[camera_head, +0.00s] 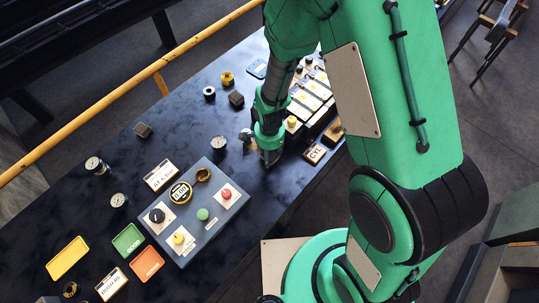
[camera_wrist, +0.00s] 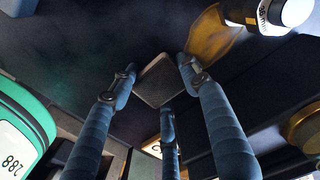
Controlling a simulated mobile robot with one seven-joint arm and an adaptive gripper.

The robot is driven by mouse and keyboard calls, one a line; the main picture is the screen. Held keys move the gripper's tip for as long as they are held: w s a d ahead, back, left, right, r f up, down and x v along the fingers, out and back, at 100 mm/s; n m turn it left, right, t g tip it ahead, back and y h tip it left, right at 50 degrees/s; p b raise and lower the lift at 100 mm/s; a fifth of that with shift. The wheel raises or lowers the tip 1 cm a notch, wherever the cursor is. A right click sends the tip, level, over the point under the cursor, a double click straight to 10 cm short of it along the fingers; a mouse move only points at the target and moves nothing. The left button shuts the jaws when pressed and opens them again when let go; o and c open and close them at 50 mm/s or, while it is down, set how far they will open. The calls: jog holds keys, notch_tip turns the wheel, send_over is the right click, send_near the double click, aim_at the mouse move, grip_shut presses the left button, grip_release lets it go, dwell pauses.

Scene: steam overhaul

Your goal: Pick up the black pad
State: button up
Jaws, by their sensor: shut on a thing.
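The black pad (camera_wrist: 160,79) is a dark, flat, roughly square piece, seen in the wrist view between my blue fingertips. My gripper (camera_wrist: 158,84) is shut on it, with fingers at its left, right and lower sides. In the head view my gripper (camera_head: 269,156) points down low over the dark table, right of the grey control box. The pad cannot be made out there behind the fingers. Whether it touches the table I cannot tell.
The control box (camera_head: 193,213) with coloured buttons stands left of my gripper. A gauge (camera_head: 218,143) lies close by on the left. A CYL label (camera_head: 315,154) and white-topped units (camera_head: 308,100) are at the right. Dark blocks (camera_head: 236,99) sit farther back.

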jog(key=shift+r, duration=0.75)
notch_tip(320, 180, up, 2)
jog(key=s+d, duration=0.1)
jog(key=s, duration=0.4)
jog(key=s+d+r, duration=0.1)
jog(key=s+d, duration=0.1)
jog(key=s, duration=0.3)
jog(key=s+d+p, duration=0.1)
jog(key=s+d, duration=0.1)
jog(key=s, duration=0.3)
jog(key=shift+d+r, duration=0.25)
jog(key=shift+c, duration=0.2)
